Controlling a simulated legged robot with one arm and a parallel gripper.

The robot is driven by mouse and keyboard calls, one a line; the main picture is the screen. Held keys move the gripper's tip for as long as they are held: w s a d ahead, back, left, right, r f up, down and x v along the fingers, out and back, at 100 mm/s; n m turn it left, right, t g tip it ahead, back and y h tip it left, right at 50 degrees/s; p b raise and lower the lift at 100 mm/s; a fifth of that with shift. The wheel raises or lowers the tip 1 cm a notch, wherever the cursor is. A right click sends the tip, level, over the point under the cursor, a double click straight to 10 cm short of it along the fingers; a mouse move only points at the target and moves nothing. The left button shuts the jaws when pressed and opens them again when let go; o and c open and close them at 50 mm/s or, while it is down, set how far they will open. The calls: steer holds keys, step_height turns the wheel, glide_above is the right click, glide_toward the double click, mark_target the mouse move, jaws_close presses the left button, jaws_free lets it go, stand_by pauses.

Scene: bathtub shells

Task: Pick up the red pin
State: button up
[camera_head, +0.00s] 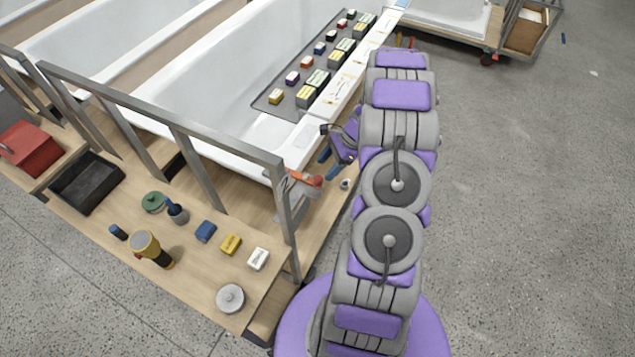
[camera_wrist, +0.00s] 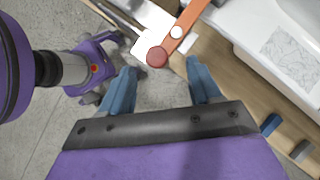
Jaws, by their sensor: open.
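A red round-ended piece, which looks like the red pin (camera_wrist: 157,57), shows in the wrist view at the end of an orange bar (camera_wrist: 188,18). The bar lies over a pale metal plate (camera_wrist: 150,42). In the head view the red end (camera_head: 317,181) sits at the corner of the wooden platform, beside the tub. My gripper (camera_wrist: 160,82) is open, with its two blue fingers apart and nothing between them. The red end lies just beyond the fingertips, roughly centred in the gap. My gripper also shows in the head view (camera_head: 328,163), close to the red end.
A metal frame post (camera_head: 285,215) stands left of the gripper. The white tub (camera_head: 225,75) rises behind it. A blue piece (camera_wrist: 270,124) and a grey cylinder (camera_wrist: 301,150) lie on the wood to the right. A dark tray (camera_head: 88,182) is far left.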

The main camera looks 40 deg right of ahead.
mark_target(320, 178)
steer(key=shift+d+f, duration=0.15)
steer(key=shift+f, duration=0.1)
steer(key=x, duration=0.1)
steer(key=b+x, duration=0.1)
steer(key=x, duration=0.2)
steer(key=shift+s+a+f, duration=0.25)
steer(key=shift+w+a+f, duration=0.1)
steer(key=shift+a+f, duration=0.05)
steer(key=shift+a, duration=0.25)
steer(key=shift+d, duration=0.2)
steer(key=shift+d+f, duration=0.1)
steer(key=shift+d, duration=0.2)
steer(key=c, duration=0.5)
steer(key=shift+a, duration=0.25)
steer(key=c, duration=0.6)
steer(key=shift+c, duration=0.2)
